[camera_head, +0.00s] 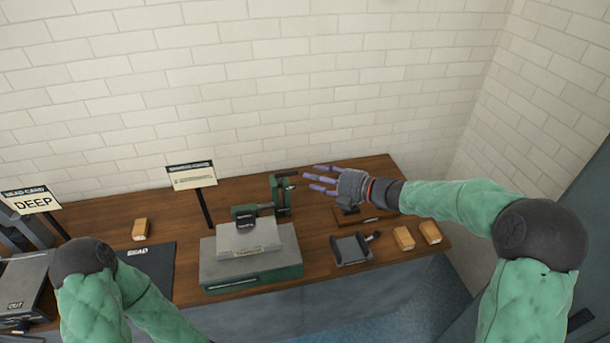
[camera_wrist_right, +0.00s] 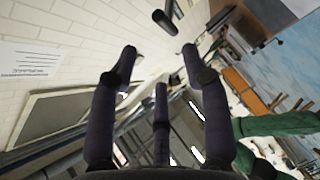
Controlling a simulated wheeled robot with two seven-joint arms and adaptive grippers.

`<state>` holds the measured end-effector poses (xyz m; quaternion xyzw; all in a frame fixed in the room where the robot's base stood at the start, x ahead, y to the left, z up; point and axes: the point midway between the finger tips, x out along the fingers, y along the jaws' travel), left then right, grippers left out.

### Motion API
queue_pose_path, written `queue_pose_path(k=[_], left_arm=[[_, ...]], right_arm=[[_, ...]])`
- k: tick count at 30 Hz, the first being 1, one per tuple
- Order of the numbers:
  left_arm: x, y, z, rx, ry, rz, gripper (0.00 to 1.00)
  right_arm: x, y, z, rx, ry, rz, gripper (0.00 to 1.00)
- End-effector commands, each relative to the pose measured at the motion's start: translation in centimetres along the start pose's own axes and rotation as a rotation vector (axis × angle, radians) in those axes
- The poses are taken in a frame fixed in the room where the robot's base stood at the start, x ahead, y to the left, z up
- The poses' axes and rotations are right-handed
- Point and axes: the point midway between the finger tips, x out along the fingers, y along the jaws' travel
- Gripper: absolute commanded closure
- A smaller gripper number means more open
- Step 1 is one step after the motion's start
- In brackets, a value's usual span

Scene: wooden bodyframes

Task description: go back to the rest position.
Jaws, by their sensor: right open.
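My right gripper (camera_head: 322,180) is a purple-fingered hand at the end of my green padded right arm. In the head view it is above the back right of the wooden bench (camera_head: 375,166), with its fingers pointing left. In the right wrist view its dark fingers (camera_wrist_right: 160,75) are spread with nothing between them. My left arm shows at the lower left, but its gripper is outside the view.
A green clamp-like device (camera_head: 281,196) stands left of the right hand. A grey-green box (camera_head: 222,270), a small dark tray (camera_head: 350,249) and wooden blocks (camera_head: 403,238) are on the bench. A sign (camera_head: 191,176) and a dark mat (camera_head: 152,262) are farther left. Brick wall stands behind.

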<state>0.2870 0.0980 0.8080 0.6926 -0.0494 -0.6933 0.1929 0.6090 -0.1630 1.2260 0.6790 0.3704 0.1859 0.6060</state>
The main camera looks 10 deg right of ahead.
Motion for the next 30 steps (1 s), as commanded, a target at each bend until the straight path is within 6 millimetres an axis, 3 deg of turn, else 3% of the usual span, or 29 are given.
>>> queue_pose_path(k=[5,20,23,26,30], left_arm=[[0.0,0.0,0.0,0.000,0.000,0.000,0.38],[0.0,0.0,0.0,0.000,0.000,0.000,0.38],[0.0,0.0,0.0,0.000,0.000,0.000,0.38],[0.0,0.0,0.0,0.000,0.000,0.000,0.38],[0.0,0.0,0.0,0.000,0.000,0.000,0.38]], right_arm=[[-0.8,0.0,-0.1,0.000,0.001,-0.001,0.53],[-0.6,-0.4,0.1,0.024,-0.005,-0.001,0.53],[0.1,-2.4,0.5,0.136,-0.032,-0.003,0.53],[1.3,-6.4,1.4,0.360,-0.096,-0.011,0.53],[2.5,-14.8,2.0,0.773,-0.242,-0.048,0.53]])
